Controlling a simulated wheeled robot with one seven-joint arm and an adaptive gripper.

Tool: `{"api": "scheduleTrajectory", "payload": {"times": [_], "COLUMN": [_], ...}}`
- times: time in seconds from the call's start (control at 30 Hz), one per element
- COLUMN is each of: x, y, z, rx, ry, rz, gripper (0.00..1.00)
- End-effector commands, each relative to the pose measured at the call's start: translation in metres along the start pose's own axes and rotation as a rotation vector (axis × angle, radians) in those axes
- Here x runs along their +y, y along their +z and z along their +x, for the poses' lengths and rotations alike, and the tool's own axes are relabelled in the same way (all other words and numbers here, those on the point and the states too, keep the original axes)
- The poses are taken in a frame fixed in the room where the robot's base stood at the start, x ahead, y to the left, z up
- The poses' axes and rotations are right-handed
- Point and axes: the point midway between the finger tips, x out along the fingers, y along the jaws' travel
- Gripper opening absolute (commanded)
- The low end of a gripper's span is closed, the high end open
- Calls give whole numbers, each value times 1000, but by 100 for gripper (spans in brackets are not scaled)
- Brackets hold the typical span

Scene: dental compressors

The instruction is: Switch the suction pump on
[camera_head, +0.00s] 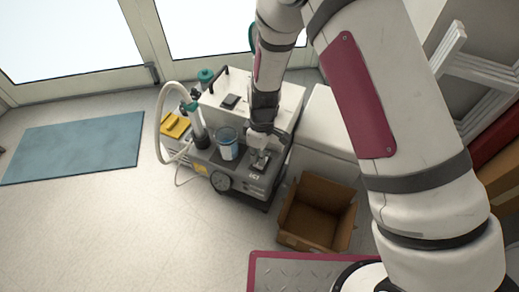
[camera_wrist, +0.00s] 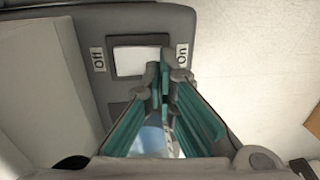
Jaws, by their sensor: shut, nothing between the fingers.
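The suction pump (camera_head: 240,176) stands on the floor in the head view, with a grey front, a round gauge and a clear canister on it. In the wrist view its white rocker switch (camera_wrist: 137,61) sits in a grey panel, between an "Off" label (camera_wrist: 98,60) at left and an "On" label (camera_wrist: 182,55) at right. My gripper (camera_wrist: 164,75) is shut and empty, its teal-padded fingertips over the lower right part of the switch, towards "On". Whether they touch it I cannot tell. In the head view my gripper (camera_head: 259,159) is over the pump's front right; the switch is hidden there.
An open cardboard box (camera_head: 318,211) stands right of the pump. A white hose (camera_head: 160,125) loops at its left, near a yellow object (camera_head: 174,125). A blue mat (camera_head: 75,147) lies on clear floor at left. Glass doors are behind.

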Motion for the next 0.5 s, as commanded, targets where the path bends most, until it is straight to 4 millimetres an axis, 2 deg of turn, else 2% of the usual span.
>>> {"api": "scheduleTrajectory", "payload": {"times": [0.03,0.17,0.5], "x": [0,0,0], "y": [0,0,0], "z": [7,14,15], "rx": [-1,0,1], "ry": [0,1,1], "rz": [-1,-1,-1], "gripper": [0,0,0]}}
